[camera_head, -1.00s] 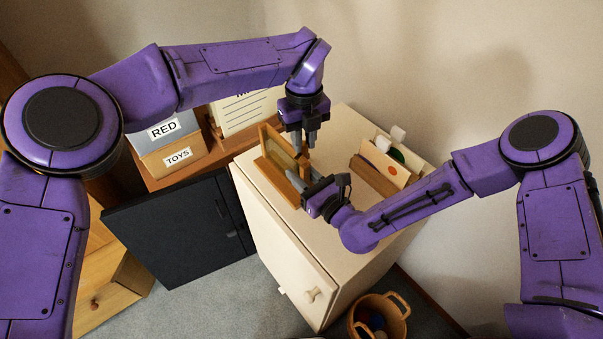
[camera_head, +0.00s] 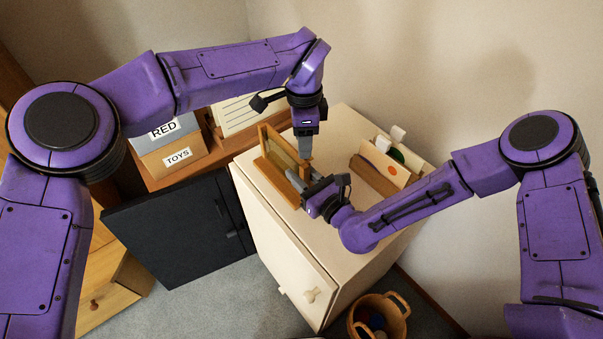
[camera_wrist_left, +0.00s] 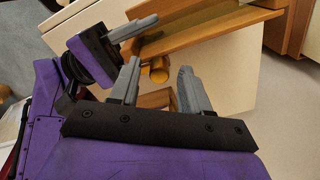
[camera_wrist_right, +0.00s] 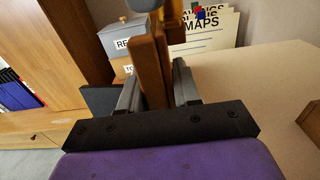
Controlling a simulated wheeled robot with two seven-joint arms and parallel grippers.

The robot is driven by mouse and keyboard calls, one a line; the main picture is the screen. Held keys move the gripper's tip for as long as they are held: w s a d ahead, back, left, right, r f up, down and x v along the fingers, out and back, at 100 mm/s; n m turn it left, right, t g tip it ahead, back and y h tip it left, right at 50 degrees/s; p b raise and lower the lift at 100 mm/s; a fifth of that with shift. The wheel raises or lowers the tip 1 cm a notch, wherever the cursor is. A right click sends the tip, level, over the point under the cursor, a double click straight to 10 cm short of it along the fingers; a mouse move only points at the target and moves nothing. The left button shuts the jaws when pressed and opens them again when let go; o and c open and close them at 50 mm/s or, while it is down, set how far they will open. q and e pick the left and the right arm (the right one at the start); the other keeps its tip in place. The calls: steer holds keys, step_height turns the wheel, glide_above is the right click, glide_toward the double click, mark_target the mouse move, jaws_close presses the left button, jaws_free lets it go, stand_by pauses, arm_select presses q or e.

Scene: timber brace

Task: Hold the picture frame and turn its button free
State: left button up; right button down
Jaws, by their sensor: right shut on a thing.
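The wooden picture frame (camera_head: 277,162) stands on the cream cabinet top (camera_head: 345,135). My right gripper (camera_head: 303,180) is shut on the near end of the frame; the right wrist view shows the brown wood (camera_wrist_right: 155,70) between its fingers.
A wooden holder with cards (camera_head: 378,176) stands right of the frame on the cabinet. Boxes labelled RED and TOYS (camera_head: 172,158) are on a shelf at left. A dark cabinet door (camera_head: 175,230) stands below it. A basket (camera_head: 380,317) is on the floor.

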arm_select(q)
steer(key=shift+r, duration=0.1)
steer(key=shift+r, duration=2.95)
arm_select(e)
steer(key=c, duration=0.7)
jaws_free()
steer(key=v, duration=1.2)
